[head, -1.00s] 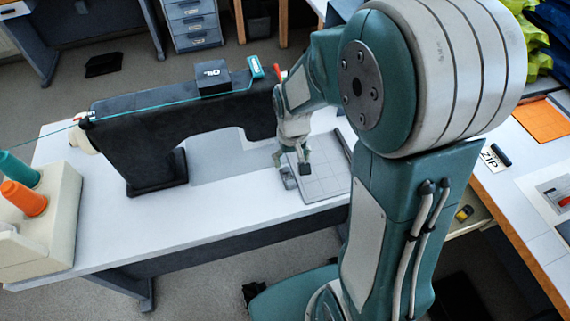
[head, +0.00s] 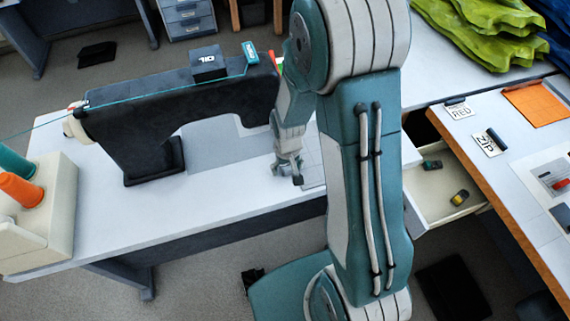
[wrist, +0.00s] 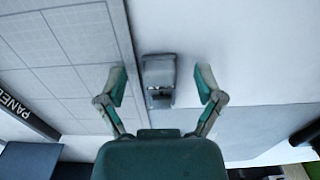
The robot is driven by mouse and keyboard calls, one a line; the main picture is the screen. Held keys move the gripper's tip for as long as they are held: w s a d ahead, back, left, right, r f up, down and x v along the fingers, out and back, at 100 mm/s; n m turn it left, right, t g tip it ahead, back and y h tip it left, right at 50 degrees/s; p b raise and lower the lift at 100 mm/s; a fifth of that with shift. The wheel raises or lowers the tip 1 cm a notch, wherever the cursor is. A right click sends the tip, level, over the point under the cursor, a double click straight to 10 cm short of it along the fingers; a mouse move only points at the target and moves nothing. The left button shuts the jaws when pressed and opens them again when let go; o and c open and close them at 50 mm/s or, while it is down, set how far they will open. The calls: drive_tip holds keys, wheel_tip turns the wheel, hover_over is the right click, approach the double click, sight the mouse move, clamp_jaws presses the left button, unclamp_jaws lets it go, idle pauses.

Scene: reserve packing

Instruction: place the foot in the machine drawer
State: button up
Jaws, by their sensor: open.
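A small grey metal foot (wrist: 158,80) lies on the white machine table (head: 235,205), beside the gridded mat (wrist: 70,60). In the wrist view it sits between the two fingers of my gripper (wrist: 161,82), apart from both. My gripper (head: 286,174) is open and points down at the table in the head view, in front of the black sewing machine (head: 130,120). I cannot tell how far the fingertips are above the table. An open pale drawer (head: 425,205) shows at the right, partly hidden by my arm, with two small items inside.
Thread cones (head: 18,188) stand at the left. The table's front is clear.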

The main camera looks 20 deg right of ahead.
drive_tip(key=c, duration=1.1)
clamp_jaws()
drive_tip(key=shift+s, duration=0.1)
drive_tip(key=shift+r, duration=0.15)
